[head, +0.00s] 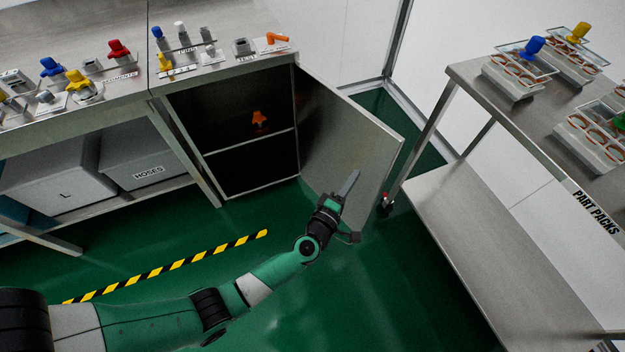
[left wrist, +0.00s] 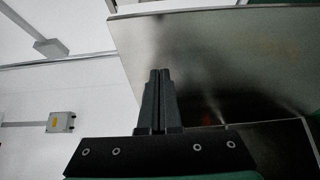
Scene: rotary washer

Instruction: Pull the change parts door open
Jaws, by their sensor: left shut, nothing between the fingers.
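The change parts door (head: 347,145) is a brushed steel panel that stands swung wide open from the right side of the cabinet (head: 215,80). The dark cabinet inside shows, with an orange part (head: 259,120) in it. My left gripper (head: 349,184) is shut and empty, in front of the door's inner face near its lower part. In the left wrist view the closed fingers (left wrist: 158,90) overlap the door panel (left wrist: 220,60); I cannot tell whether they touch it. My right gripper is not in view.
A steel part packs cart (head: 480,85) with a lower shelf (head: 440,215) stands to the right, close to the door's free edge. Bins (head: 140,155) sit under the left bench (head: 110,90). Yellow-black tape (head: 170,266) marks the green floor, which is clear in front of the cabinet.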

